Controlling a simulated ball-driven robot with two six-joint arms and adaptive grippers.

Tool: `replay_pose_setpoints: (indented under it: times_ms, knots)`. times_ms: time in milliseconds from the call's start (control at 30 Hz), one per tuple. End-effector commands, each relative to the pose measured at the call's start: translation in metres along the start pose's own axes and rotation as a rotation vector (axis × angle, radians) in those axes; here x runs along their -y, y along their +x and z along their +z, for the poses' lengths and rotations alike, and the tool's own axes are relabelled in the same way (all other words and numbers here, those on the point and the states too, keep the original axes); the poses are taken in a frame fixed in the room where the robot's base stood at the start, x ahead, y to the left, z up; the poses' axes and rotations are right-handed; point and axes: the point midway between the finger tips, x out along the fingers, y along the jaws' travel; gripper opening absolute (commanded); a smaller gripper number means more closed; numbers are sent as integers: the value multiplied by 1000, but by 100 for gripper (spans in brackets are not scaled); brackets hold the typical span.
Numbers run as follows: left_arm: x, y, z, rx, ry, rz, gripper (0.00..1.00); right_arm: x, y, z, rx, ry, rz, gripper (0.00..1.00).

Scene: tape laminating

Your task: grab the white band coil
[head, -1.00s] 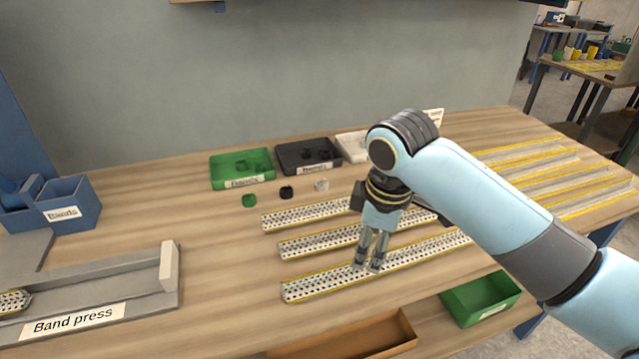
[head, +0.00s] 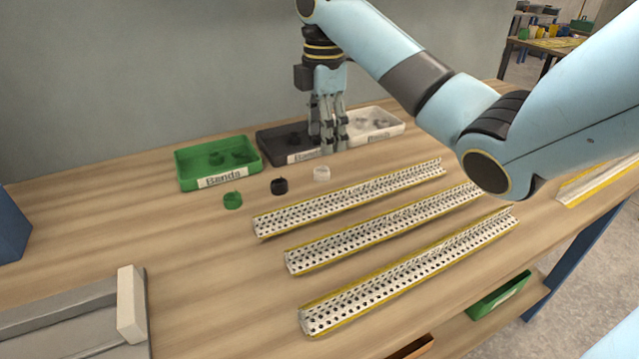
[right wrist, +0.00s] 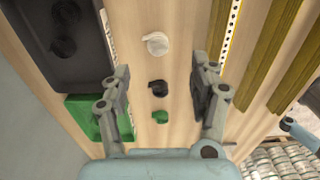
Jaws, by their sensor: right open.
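The white band coil (head: 321,173) lies on the wooden table, at the right end of a short row with a black coil (head: 279,186) and a green coil (head: 233,200). My right gripper (head: 333,148) hangs fingers down above and behind the white coil, in front of the black and white bins, apart from the coil. In the right wrist view the open, empty fingers (right wrist: 160,84) spread wide, and the white coil (right wrist: 157,43) shows ahead between them. My left gripper is not in view.
A green bin (head: 219,182), a black bin (head: 268,150) and a white bin (head: 385,137) hold coils along the back. Three perforated strips (head: 350,197) lie in front of the coils. The grey press (head: 130,305) is at lower left. Bare table lies left of the strips.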

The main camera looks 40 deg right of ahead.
Motion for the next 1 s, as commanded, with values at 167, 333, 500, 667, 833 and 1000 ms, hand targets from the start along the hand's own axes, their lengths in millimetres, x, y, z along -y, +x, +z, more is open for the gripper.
replay_pose_setpoints:
  times_ms: [167,333,500,667,833,1000]
  knots:
    - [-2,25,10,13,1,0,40,0,28,0,0,1,0,62]
    - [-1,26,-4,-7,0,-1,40,0,42,-1,0,2,-2,62]
    - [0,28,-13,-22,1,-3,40,-1,69,-1,0,2,-2,62]
    - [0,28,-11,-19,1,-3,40,-1,78,-1,1,1,1,62]
    - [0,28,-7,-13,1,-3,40,-1,78,-1,1,1,1,62]
    - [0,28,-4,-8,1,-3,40,-1,78,-1,1,2,1,41]
